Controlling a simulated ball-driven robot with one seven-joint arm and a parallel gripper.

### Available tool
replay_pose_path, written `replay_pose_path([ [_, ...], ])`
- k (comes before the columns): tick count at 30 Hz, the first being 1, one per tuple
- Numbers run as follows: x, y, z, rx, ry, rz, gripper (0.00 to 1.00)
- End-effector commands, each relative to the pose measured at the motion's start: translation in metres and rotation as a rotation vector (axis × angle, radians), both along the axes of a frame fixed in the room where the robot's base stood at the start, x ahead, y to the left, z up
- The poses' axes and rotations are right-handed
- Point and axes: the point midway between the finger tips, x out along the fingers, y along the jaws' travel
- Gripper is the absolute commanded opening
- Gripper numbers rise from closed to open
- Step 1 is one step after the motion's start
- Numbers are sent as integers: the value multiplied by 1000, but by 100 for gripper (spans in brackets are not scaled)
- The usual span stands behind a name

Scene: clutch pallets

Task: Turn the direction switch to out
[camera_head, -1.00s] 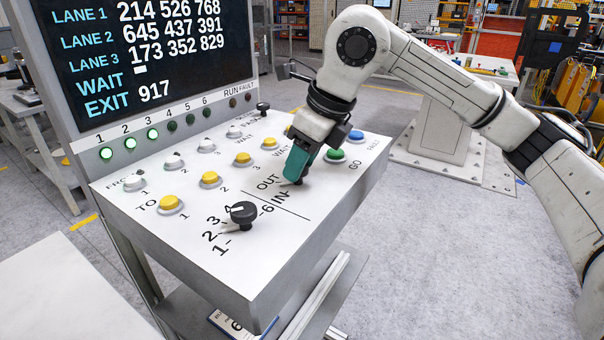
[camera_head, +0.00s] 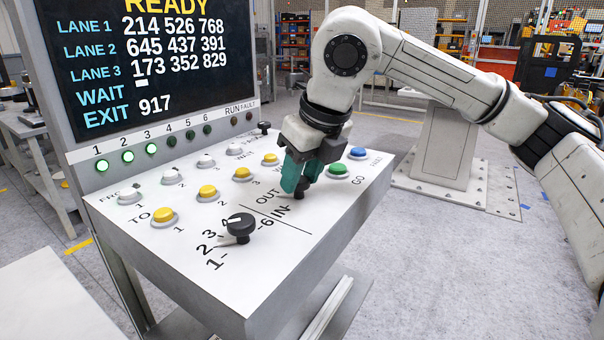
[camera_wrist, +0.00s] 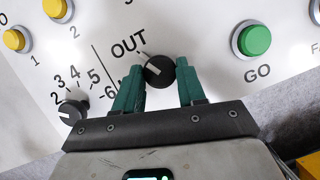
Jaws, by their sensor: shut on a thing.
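The direction switch is a black round knob (camera_wrist: 160,71) with a white mark, beside the OUT label (camera_wrist: 130,43) in the wrist view. In the head view the knob (camera_head: 300,194) is mostly hidden by my fingers, near the printed OUT and IN. My gripper (camera_head: 299,186) points down at the panel. Its two green fingers stand either side of the knob in the wrist view (camera_wrist: 160,85) and are shut on it. The white mark lies toward the knob's left side in the wrist view; the exact setting is hard to tell.
The control panel (camera_head: 215,270) also bears a lane knob (camera_head: 240,227) numbered 1 to 6, yellow and white buttons, a green GO button (camera_head: 338,170) and a blue button (camera_head: 358,153). The screen (camera_head: 150,60) behind reads READY, with lanes 1 to 3 and EXIT 917.

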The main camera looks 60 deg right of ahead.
Motion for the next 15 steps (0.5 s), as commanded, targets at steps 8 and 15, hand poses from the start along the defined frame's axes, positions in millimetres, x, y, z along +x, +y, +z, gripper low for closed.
replay_pose_path([
  [8, 0, 0, 0, 0, 0, 0, 50],
  [15, 0, 0, 0, 0, 0, 0, 64],
])
